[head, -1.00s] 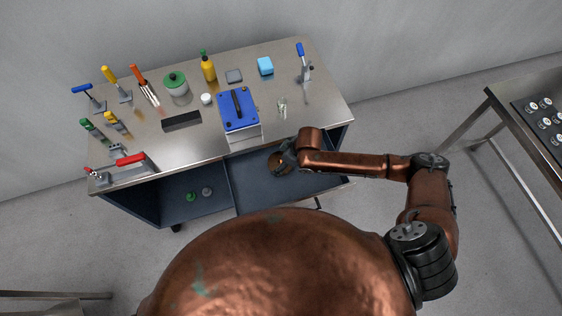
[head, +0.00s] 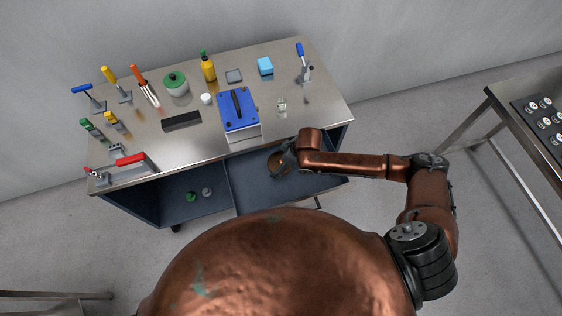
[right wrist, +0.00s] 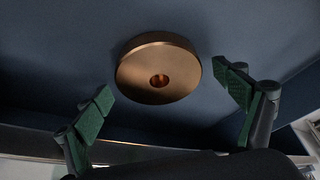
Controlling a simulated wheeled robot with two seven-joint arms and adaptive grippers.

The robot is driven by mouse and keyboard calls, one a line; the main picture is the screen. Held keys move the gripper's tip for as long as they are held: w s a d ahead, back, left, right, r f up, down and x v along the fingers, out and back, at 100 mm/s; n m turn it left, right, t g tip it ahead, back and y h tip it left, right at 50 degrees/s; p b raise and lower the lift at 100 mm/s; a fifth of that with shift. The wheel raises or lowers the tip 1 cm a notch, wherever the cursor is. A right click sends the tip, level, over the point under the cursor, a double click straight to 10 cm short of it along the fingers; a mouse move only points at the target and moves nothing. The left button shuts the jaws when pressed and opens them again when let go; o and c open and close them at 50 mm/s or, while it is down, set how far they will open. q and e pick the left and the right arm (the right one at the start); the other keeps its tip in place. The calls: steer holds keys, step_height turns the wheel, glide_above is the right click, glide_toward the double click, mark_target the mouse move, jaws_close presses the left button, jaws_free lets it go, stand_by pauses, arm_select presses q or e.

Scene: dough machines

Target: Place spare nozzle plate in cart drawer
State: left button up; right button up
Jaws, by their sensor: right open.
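The nozzle plate, a round bronze disc with a hole in its middle (right wrist: 160,70), lies on the dark blue floor of the open cart drawer (right wrist: 60,60) in the right wrist view. My right gripper (right wrist: 168,108) is open, its green-padded fingers spread wide on either side of the disc and apart from it. In the head view the right gripper (head: 284,158) is inside the pulled-out drawer (head: 245,200), and the disc shows partly beside it (head: 274,163). My left gripper does not show.
The steel cart top (head: 200,135) above the drawer carries tools, a blue-lidded box (head: 238,108), a green-lidded jar (head: 175,85) and a yellow bottle (head: 208,68). Another table with a dark tray (head: 545,125) stands at the right.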

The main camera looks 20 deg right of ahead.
steer(key=p+v, duration=0.1)
steer(key=v, duration=1.1)
steer(key=shift+p, duration=0.35)
